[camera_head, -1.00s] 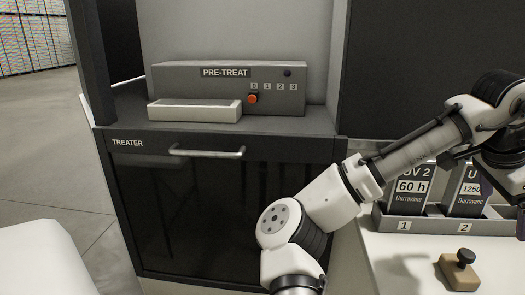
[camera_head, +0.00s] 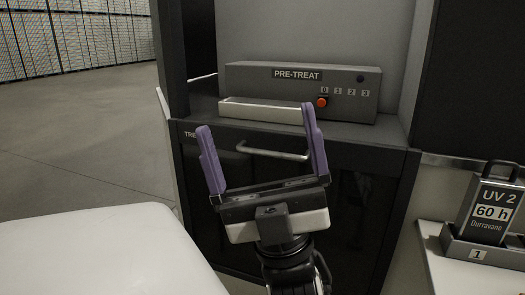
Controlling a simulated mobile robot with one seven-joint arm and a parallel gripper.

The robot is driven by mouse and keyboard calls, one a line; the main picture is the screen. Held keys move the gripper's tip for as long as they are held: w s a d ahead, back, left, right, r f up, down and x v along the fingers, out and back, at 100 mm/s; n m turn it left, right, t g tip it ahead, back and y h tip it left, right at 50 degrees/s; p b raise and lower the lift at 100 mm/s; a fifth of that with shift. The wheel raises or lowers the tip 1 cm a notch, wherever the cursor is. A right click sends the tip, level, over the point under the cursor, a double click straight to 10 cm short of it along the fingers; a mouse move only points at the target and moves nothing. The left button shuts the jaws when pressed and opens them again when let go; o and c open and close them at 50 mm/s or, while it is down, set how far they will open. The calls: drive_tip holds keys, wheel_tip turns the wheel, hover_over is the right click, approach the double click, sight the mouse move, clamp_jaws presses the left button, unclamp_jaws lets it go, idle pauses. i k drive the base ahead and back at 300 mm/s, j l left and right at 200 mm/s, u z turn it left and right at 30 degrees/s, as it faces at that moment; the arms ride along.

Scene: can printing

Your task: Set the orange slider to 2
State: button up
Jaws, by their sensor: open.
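The orange slider (camera_head: 321,102) is a small round knob on the front of the grey PRE-TREAT box (camera_head: 268,80). It sits under the mark 0, at the left end of the scale (camera_head: 345,92) marked 0, 1, 2, 3. My gripper (camera_head: 258,145) has two purple fingers spread wide and is open and empty. It is in front of the treater cabinet, lower than the slider and to its left in the picture. The right finger's tip shows just left of the slider; I see no contact.
A white tray (camera_head: 262,112) stands before the box, partly behind my right finger. A drawer handle (camera_head: 273,153) shows between the fingers on the dark cabinet front. A UV 2 cartridge (camera_head: 493,212) stands in a holder at the right. A white surface (camera_head: 110,250) fills the lower left.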

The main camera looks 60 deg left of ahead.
sight(323, 101)
drive_tip(key=u, duration=1.5)
